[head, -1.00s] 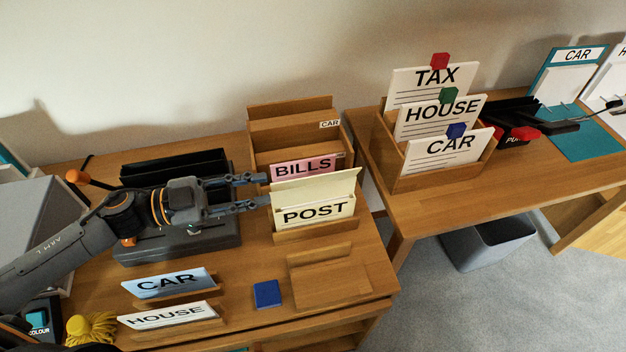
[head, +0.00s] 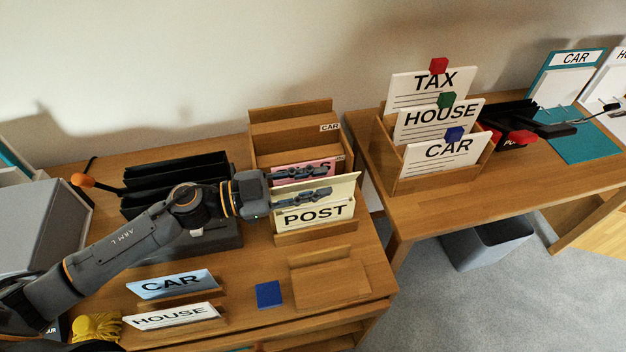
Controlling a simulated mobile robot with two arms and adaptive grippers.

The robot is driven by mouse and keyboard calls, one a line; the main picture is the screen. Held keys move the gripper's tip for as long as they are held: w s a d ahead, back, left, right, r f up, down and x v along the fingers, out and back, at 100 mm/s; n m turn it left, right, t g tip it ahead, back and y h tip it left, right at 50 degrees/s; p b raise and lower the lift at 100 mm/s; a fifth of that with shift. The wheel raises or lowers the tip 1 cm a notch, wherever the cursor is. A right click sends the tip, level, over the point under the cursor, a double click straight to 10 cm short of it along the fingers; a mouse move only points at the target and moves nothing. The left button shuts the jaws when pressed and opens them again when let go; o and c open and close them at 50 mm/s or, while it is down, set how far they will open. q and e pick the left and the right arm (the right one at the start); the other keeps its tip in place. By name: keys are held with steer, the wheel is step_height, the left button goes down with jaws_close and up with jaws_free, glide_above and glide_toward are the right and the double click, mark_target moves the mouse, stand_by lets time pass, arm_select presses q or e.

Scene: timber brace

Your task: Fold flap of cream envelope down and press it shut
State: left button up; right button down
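The cream envelope marked POST (head: 315,216) stands upright in a wooden holder, its flap (head: 345,186) raised above the label. My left gripper (head: 326,183) reaches in from the left at the flap. Its two fingers are apart: one shows in front of the flap, the other farther back, over the pink BILLS envelope (head: 290,180). The flap seems to be between the fingers, but I cannot tell whether they touch it. My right gripper is not in view.
A wooden rack (head: 290,112) stands behind. In front are an empty wooden stand (head: 328,285), a blue block (head: 268,294), and the CAR (head: 172,283) and HOUSE (head: 170,316) envelopes. A letter sorter (head: 440,172) stands on the right table.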

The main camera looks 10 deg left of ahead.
arm_select(q)
jaws_close()
steer(key=shift+s+m, duration=0.1)
steer(key=shift+m, duration=0.2)
steer(key=shift+s+d+f+m, duration=0.1)
steer(key=shift+s+f+m, duration=0.15)
steer(key=shift+m, duration=0.8)
steer(key=shift+s+d+f+m, duration=0.15)
steer(key=shift+s+f+m, duration=0.1)
steer(key=shift+m, duration=0.75)
steer(key=shift+s+d+f+m, duration=0.1)
steer(key=shift+s+f+m, duration=0.15)
steer(key=shift+m, duration=0.8)
steer(key=shift+o, duration=0.8)
jaws_free()
steer(key=shift+a, duration=0.1)
